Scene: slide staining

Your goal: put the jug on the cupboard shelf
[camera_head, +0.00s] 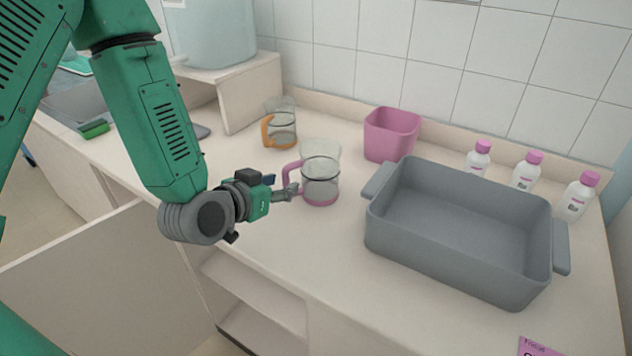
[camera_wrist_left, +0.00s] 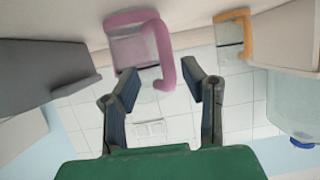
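A clear jug with a pink handle and pink base (camera_head: 321,180) stands upright on the counter. My left gripper (camera_head: 292,191) is at the left side of this jug, by its handle. In the left wrist view the gripper (camera_wrist_left: 160,78) has its fingers apart, with the pink handle (camera_wrist_left: 164,62) between the fingertips and a gap beside it. A second clear jug with an orange handle (camera_head: 281,125) stands farther back. The cupboard shelf (camera_head: 255,287) shows below the counter, behind an open door (camera_head: 110,275). My right gripper is not in view.
A large grey tub (camera_head: 455,235) stands right of the pink-handled jug, with a pink bin (camera_head: 391,135) behind. Several white bottles with pink caps (camera_head: 525,172) line the wall. A raised stand (camera_head: 235,85) holds a bluish container (camera_head: 212,35). The counter front near the jug is clear.

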